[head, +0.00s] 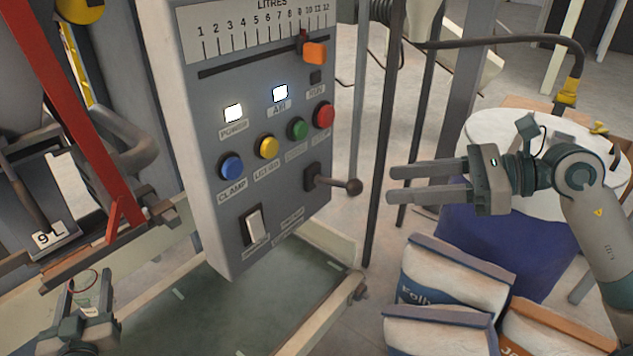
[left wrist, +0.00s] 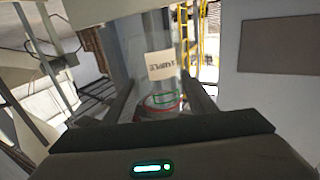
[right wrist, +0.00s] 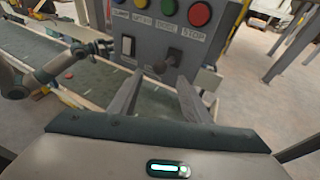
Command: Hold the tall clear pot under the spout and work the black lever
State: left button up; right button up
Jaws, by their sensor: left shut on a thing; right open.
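The tall clear pot (left wrist: 154,85), with a cream label reading SAMPLE, stands between the fingers of my left gripper (left wrist: 160,105), which is shut on it. In the head view the left gripper (head: 86,298) is at the lower left, with the see-through pot hard to make out. The black lever (head: 336,183), with a round knob, sticks out of the grey control panel's lower right. My right gripper (head: 395,185) is open and empty, to the right of the knob and apart from it. The lever (right wrist: 171,60) also shows beyond its fingers. I cannot clearly tell the spout.
The panel (head: 235,190) carries a litre scale with an orange slider (head: 314,52), coloured buttons and a white rocker switch (head: 255,227). A red bar (head: 65,90) and a 9 L plate (head: 47,239) are at the left. Filled sacks (head: 455,275) stand below my right arm.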

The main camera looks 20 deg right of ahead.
aim_at(355, 184)
jog(key=shift+x, duration=4.6)
jog(key=c, duration=0.7)
